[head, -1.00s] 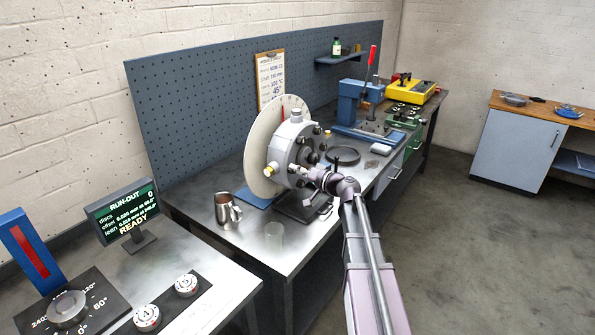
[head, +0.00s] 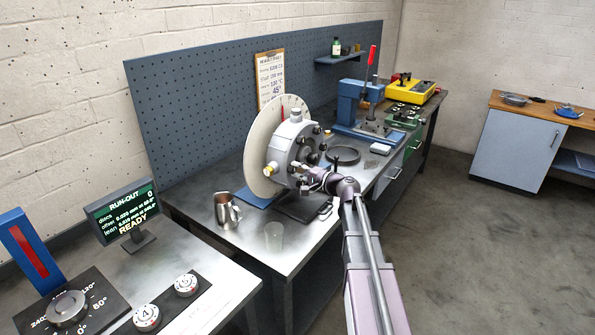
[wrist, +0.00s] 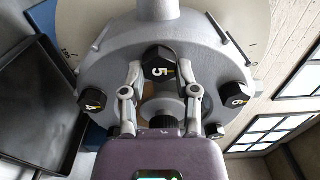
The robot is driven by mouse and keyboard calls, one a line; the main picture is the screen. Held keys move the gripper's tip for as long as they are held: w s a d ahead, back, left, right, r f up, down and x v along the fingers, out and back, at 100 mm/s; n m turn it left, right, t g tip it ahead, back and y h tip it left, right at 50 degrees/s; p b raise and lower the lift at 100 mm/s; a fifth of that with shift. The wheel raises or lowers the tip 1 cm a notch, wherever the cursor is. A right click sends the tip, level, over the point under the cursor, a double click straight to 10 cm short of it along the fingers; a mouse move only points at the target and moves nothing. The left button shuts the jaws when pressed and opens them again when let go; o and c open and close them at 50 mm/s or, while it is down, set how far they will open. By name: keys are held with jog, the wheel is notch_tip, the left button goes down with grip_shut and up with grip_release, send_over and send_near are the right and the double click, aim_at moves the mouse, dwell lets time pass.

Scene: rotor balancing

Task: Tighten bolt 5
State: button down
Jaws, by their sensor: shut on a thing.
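The grey rotor hub (head: 296,145) stands on the bench in front of a pale graduated disc (head: 262,150). Several black bolts ring its face. In the wrist view, bolt 5 (wrist: 158,68) is a black hex head with a white 5, at the top centre of the hub. My gripper (wrist: 160,75) is shut on bolt 5, one finger on each side of the head. In the head view my gripper (head: 306,172) reaches the hub face from the right, and my wrist partly hides the lower bolts. A bolt marked 4 (wrist: 93,98) and a bolt marked 6 (wrist: 236,97) flank it.
A metal jug (head: 226,211) and a clear glass (head: 274,236) stand on the bench left of my arm. A black ring (head: 343,155) lies behind. The run-out display (head: 124,212) reads READY. The floor at right is clear.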

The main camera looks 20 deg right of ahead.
jog(key=shift+w+r, duration=0.1)
jog(key=shift+w, duration=0.05)
jog(key=shift+c, duration=1.8)
grip_release()
jog(key=shift+s+d, duration=0.1)
jog(key=shift+s, duration=0.1)
jog(key=v, duration=1.1)
jog(key=shift+s+d, duration=0.25)
